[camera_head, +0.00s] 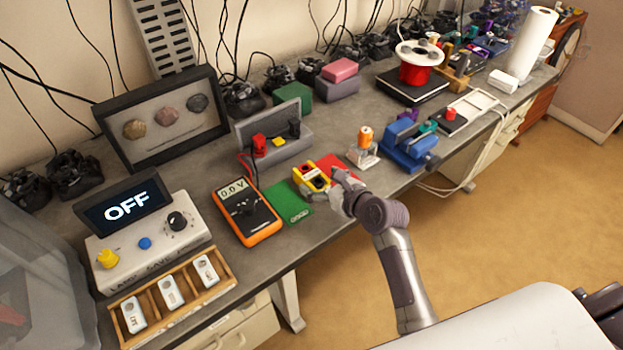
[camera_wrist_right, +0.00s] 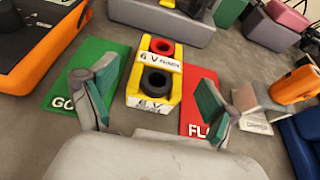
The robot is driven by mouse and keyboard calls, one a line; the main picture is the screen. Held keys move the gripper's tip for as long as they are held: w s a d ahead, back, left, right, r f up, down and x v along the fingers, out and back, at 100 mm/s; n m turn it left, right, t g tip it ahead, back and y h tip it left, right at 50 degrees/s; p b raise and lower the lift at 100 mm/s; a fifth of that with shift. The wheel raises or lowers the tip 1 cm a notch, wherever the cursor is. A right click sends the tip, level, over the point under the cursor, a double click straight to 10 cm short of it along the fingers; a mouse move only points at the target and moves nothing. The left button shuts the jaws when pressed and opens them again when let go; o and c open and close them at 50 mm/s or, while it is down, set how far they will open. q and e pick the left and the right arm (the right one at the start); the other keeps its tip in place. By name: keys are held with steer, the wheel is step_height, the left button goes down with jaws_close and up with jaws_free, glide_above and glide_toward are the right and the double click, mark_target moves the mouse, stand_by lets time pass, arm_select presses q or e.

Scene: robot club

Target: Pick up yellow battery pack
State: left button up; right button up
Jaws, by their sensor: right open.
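The yellow battery pack (camera_head: 313,178) sits on the grey bench between a green card (camera_head: 287,202) and a red card (camera_head: 338,164). In the right wrist view the yellow battery pack (camera_wrist_right: 174,80) has a red and a black round terminal and white "6 V" labels. My left gripper is not in view.
An orange multimeter (camera_head: 247,212) stands left of the green card. Behind is a grey holder (camera_head: 276,142) with red and black plugs. An orange item on a small stand (camera_head: 363,150) and a blue vise (camera_head: 409,145) are to the right.

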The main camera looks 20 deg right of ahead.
mark_target(313, 177)
steer(key=x, duration=0.4)
steer(key=shift+w, duration=0.1)
steer(key=c, duration=1.5)
steer(key=shift+r, duration=0.1)
